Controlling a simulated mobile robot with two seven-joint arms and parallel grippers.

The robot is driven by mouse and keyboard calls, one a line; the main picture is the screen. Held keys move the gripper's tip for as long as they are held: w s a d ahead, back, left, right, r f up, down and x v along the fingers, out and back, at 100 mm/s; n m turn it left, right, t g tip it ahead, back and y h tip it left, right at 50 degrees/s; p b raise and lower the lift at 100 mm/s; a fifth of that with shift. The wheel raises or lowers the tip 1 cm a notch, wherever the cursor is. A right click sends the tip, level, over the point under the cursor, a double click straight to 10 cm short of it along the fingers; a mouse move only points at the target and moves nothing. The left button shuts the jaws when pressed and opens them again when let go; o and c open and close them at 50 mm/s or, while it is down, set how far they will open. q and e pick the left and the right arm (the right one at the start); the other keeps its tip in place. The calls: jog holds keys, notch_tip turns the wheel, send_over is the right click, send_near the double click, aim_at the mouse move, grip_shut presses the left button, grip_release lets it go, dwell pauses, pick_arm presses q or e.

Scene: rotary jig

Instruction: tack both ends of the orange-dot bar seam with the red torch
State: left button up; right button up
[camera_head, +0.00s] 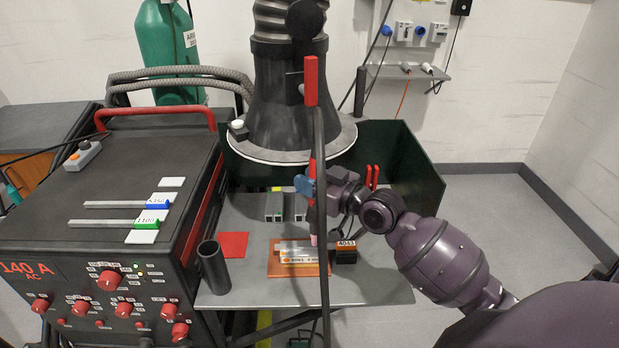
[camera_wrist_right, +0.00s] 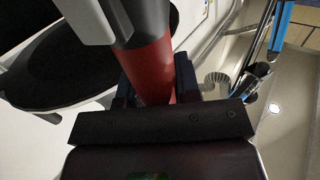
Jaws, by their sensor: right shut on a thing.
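My right gripper (camera_head: 316,188) is shut on the red torch (camera_head: 312,168), above the steel table. The torch stands about upright, partly hidden by the gripper and a dark cable. Its pale pinkish nozzle end (camera_head: 314,240) is low, near the bar workpiece (camera_head: 296,251); I cannot tell whether they touch. The workpiece lies on an orange-brown plate (camera_head: 282,271) and carries a small labelled strip; the dot and seam are too small to tell. In the right wrist view the torch's red body (camera_wrist_right: 148,70) sits between the fingers (camera_wrist_right: 156,88). My left gripper is not in view.
A dark block labelled 4043 (camera_head: 346,253) stands just right of the plate. A dark tube (camera_head: 213,266) and a red square (camera_head: 233,245) are to the left. The welding machine (camera_head: 80,225) fills the left side. A dark green screen (camera_head: 408,165) stands behind the table.

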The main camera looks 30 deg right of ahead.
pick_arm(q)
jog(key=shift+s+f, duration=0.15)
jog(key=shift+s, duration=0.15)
pick_arm(e)
jog(key=shift+f, duration=0.1)
dwell(0.3)
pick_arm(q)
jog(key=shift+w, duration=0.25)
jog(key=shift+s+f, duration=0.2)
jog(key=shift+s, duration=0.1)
pick_arm(e)
jog(key=shift+f, duration=0.3)
dwell(0.4)
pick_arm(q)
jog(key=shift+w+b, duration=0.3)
pick_arm(e)
jog(key=shift+f, duration=0.2)
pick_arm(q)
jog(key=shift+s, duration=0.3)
pick_arm(e)
jog(key=shift+r, duration=0.1)
dwell(0.7)
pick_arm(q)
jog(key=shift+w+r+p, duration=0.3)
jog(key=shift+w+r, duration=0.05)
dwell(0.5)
